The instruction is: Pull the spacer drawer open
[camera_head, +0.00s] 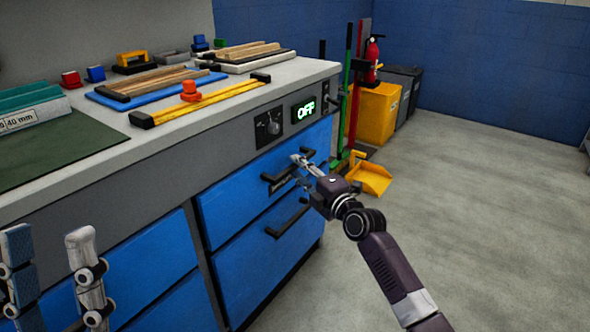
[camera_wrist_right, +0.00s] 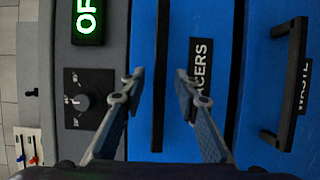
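The spacer drawer (camera_head: 230,208) is the upper blue drawer at the right end of the bench and looks shut. Its label, partly covered, reads "...CERS" in the right wrist view (camera_wrist_right: 200,60). Its black bar handle (camera_wrist_right: 161,75) lies between the fingers of my right gripper (camera_wrist_right: 160,73), with a gap on both sides. The right gripper is open; in the head view it is at the drawer front (camera_head: 305,168), partly hiding the handle. My left gripper (camera_head: 48,240) is open and empty at the lower left of the head view, away from this drawer.
The waste drawer (camera_wrist_right: 265,90) with its own black handle (camera_head: 287,218) is just below. Above are a knob (camera_head: 269,127) and a lit OFF display (camera_head: 306,110). The worktop (camera_head: 100,145) holds strips, panels and clamps. The floor (camera_head: 470,215) at right is clear.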

